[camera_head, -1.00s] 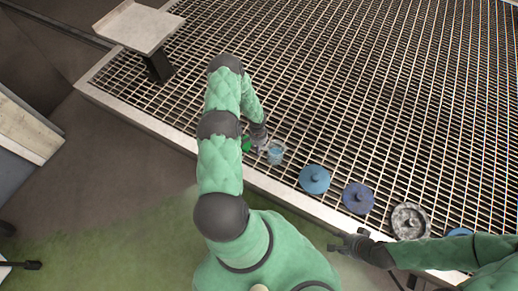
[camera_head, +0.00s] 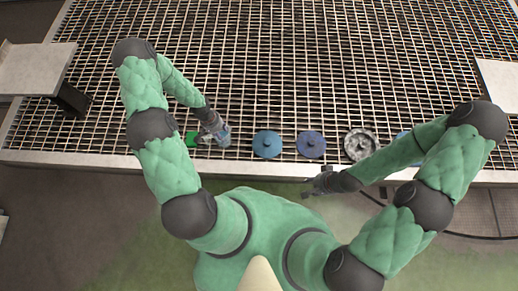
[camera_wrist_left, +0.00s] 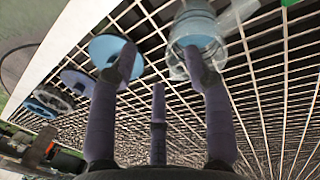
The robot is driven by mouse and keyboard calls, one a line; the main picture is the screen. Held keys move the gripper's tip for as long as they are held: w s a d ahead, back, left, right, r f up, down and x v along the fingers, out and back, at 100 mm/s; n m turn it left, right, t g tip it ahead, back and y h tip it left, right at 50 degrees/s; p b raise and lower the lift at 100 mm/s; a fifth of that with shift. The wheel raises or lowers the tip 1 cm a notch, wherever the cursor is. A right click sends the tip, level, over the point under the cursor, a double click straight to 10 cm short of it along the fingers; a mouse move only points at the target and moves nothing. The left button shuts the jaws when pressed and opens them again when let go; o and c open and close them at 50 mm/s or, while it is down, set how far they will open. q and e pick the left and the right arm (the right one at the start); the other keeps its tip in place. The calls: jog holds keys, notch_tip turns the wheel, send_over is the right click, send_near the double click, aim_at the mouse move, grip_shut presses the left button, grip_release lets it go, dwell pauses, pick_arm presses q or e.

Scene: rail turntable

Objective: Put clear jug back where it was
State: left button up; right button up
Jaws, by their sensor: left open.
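The clear jug (camera_head: 223,138), with a bluish tint, stands on the metal grating near its front edge. It also shows at the top of the left wrist view (camera_wrist_left: 198,38). My left gripper (camera_head: 216,130) is open beside the jug and partly covers it in the head view. In the left wrist view one finger overlaps the jug's near side; I cannot tell whether they touch. My right gripper (camera_head: 312,183) hangs near the grating's front edge, away from the jug; its fingers are too small to read.
A green object (camera_head: 191,139) is just left of the jug. To its right lie a blue disc (camera_head: 267,143), a purple-blue disc (camera_head: 311,144) and a grey disc (camera_head: 361,144); my right arm partly hides another blue one. Pale platforms (camera_head: 35,69) flank the grating, whose back is clear.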

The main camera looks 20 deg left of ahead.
pick_arm(q)
jog(key=s+d+r, duration=0.2)
jog(key=s+d, duration=0.1)
jog(key=d, duration=0.5)
jog(key=s+d+r+h, duration=0.1)
jog(key=s+d+r, duration=0.2)
jog(key=d, duration=0.5)
jog(key=s+d+r, duration=0.2)
jog(key=s+d, duration=0.2)
jog(key=d, duration=0.4)
jog(key=shift+s+d+r+h, duration=0.15)
jog(key=shift+s+r+h, duration=0.1)
jog(key=shift+s+h, duration=0.15)
jog(key=shift+c, duration=1)
